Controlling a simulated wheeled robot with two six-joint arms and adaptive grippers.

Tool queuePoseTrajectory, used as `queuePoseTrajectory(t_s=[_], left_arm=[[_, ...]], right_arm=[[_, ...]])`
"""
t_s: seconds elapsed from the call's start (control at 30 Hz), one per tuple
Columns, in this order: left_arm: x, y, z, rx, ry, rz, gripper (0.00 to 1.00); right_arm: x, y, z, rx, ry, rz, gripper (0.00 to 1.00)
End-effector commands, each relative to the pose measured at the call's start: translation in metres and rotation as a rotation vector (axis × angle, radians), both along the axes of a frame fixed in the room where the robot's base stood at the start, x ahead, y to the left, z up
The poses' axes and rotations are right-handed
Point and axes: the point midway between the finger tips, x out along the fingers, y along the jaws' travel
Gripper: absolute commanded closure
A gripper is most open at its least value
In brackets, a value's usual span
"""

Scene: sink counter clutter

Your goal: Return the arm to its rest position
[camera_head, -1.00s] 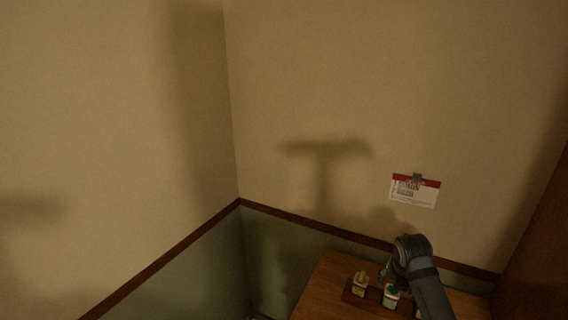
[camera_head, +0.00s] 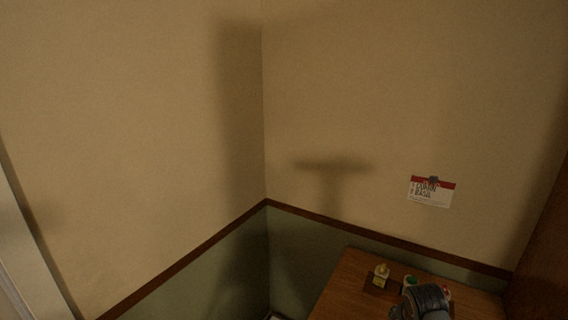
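My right arm comes in at the bottom right, a dark grey arm whose wrist end is at the picture's lower edge, in front of a wooden counter (camera_head: 338,296). My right gripper (camera_head: 402,312) is mostly hidden or cut off there, so its fingers do not show clearly. I cannot tell whether it holds anything. My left gripper is not in view.
Small jars stand on the counter: one with a yellowish top (camera_head: 381,273), one with a green top (camera_head: 409,281) and one with a red top (camera_head: 446,291). A red-and-white card (camera_head: 432,192) hangs on the wall. A brown panel (camera_head: 545,255) stands at right.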

Motion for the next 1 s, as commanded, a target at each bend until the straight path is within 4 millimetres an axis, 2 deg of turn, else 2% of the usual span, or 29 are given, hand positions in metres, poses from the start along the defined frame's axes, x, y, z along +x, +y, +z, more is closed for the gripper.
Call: queuePoseTrajectory(t_s=[0.17,0.3,0.4,0.6,0.9,0.93,1.0], left_arm=[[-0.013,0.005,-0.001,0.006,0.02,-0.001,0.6],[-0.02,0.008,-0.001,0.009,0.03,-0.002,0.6],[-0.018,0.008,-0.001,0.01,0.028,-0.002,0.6],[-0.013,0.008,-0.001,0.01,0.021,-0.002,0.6],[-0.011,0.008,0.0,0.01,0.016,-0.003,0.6],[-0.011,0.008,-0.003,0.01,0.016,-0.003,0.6],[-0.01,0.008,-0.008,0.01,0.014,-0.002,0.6]], right_arm=[[-0.038,0.02,-0.021,0.126,-0.051,-0.302,0.33],[-0.085,0.041,-0.037,0.278,-0.108,-0.679,0.33],[-0.117,0.054,-0.041,0.391,-0.146,-0.966,0.33],[-0.163,0.068,-0.041,0.545,-0.196,-1.385,0.33],[-0.211,0.08,-0.031,0.701,-0.243,-1.859,0.33],[-0.211,0.08,-0.039,0.704,-0.243,-1.883,0.33],[-0.204,0.078,-0.068,0.692,-0.238,-1.882,0.33]])
